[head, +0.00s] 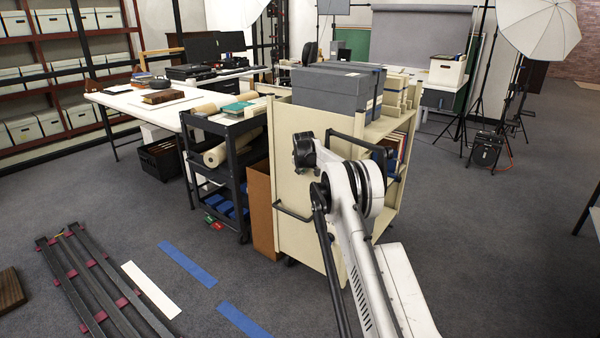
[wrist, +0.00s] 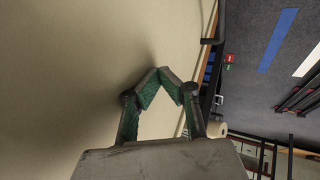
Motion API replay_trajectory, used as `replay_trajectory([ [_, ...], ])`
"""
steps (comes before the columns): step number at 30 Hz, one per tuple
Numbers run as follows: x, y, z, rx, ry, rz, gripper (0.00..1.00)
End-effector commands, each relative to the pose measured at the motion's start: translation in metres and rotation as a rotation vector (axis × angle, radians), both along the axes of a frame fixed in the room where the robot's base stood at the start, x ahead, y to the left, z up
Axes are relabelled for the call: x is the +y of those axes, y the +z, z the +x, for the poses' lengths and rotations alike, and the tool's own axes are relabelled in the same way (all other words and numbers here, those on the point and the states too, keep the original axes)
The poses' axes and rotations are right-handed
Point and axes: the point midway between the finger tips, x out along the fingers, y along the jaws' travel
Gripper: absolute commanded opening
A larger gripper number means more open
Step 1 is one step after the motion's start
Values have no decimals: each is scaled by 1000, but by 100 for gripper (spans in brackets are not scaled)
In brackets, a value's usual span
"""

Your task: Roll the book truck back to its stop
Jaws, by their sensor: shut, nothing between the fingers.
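The book truck (head: 297,225) is cream, with a flat end panel facing me and a dark push handle (head: 287,210) on that panel. Grey archival boxes (head: 335,88) sit on its top, and books show on a shelf at its right side. My arm stands in front of the panel and covers part of it. In the wrist view, my gripper (wrist: 160,72) is shut and empty, its green-padded fingertips together in front of the cream panel (wrist: 75,60). I cannot tell if the tips touch it. In the head view I cannot make out the fingers. I cannot identify a stop.
A black cart (head: 225,125) with rolls stands just left of the truck, with a brown board (head: 261,205) between them. Blue tape strips (head: 188,263) and a dark metal frame (head: 95,285) lie on the floor at left. Floor to the right is mostly clear.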

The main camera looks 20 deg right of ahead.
Motion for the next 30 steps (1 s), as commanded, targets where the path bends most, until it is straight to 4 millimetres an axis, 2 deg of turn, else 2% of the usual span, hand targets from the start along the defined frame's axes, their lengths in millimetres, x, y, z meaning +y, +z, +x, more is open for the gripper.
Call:
replay_trajectory([
  [21,-6,2,3,-5,4,-5,0],
  [26,2,2,-2,-4,4,-4,0],
  [30,19,1,-11,-2,7,-2,0],
])
